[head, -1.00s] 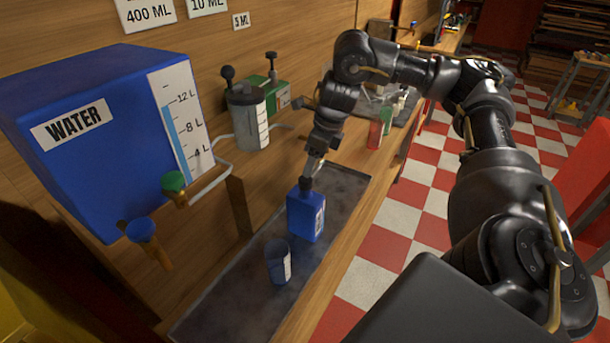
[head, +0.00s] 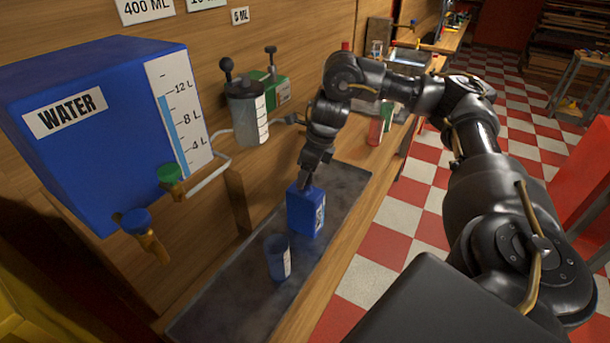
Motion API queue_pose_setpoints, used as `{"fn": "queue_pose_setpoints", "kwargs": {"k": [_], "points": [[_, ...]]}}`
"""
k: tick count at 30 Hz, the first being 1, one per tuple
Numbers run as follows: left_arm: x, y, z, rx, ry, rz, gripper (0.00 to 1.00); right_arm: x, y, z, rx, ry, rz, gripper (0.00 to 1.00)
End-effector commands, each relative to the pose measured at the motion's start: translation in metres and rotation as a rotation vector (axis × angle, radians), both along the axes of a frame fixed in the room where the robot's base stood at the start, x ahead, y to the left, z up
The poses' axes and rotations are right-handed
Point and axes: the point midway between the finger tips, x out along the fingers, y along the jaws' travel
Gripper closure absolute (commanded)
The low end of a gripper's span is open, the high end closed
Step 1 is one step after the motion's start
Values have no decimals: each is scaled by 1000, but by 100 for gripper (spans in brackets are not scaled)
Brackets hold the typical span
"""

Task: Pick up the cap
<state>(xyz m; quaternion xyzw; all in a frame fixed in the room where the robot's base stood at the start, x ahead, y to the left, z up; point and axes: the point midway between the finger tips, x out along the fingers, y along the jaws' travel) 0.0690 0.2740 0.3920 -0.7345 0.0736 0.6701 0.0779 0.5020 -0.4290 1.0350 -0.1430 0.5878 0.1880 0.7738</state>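A blue bottle (head: 303,213) with a white label stands upright on the dark tray (head: 335,195). My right gripper (head: 306,184) points down at the top of the bottle, at its neck. The gripper hides the bottle's top, so I cannot make out a cap there, nor whether the fingers are open or shut. My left gripper is not in view.
A blue cup (head: 277,258) stands on the tray in front of the bottle. A large blue water tank (head: 110,130) with two taps is at the left. Red containers (head: 375,131) are farther along the bench.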

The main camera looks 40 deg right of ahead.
Motion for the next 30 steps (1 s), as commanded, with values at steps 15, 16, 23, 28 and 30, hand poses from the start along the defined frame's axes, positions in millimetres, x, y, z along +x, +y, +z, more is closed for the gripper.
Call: {"fn": "queue_pose_setpoints", "kwargs": {"k": [15,16,23,28,30], "points": [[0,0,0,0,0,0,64,0,0,0,0,0,0,87],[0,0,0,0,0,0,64,0,0,0,0,0,0,87],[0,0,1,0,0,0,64,0,0,4,0,0,1,87],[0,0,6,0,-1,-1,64,1,0,19,-1,-4,1,87],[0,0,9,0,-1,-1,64,1,0,30,-1,-5,2,87]]}}
